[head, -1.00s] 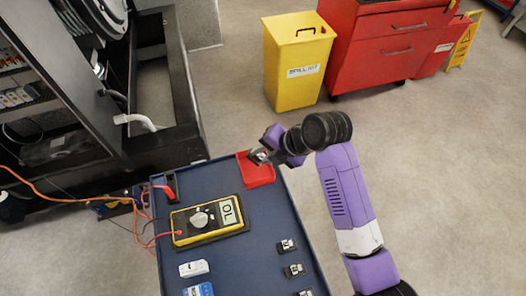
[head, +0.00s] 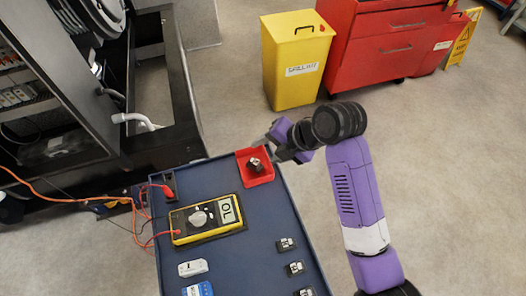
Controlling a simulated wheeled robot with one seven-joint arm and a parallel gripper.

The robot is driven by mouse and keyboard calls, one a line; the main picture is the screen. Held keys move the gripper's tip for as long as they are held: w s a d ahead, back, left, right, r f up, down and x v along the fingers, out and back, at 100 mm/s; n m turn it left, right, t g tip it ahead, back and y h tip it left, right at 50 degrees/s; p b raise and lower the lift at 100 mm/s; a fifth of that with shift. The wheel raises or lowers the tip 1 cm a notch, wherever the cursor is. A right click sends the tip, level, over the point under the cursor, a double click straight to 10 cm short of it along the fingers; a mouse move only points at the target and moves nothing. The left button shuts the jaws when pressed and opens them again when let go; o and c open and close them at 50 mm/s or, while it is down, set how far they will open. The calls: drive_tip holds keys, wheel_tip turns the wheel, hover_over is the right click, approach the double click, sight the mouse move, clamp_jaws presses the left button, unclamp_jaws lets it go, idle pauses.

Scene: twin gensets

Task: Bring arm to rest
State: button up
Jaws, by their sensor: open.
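My arm (head: 357,190) reaches in from the lower right over the floor beside the blue cart. My gripper (head: 272,148) is open at the right edge of the red tray, pointing left. A small dark part (head: 256,164) with a light spot lies in the red tray (head: 265,179), left of and apart from the finger that shows lowest. Nothing shows between the fingers, though the small size makes fine detail hard to see.
The blue cart top (head: 232,264) holds a yellow multimeter (head: 206,219) reading OL, with leads, and several small relay-like parts (head: 286,244). A black cabinet (head: 70,80) stands left. A yellow spill kit bin (head: 297,60) and red tool chest (head: 385,40) stand behind. Floor at right is clear.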

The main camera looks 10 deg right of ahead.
drive_tip(key=shift+v, duration=2.2)
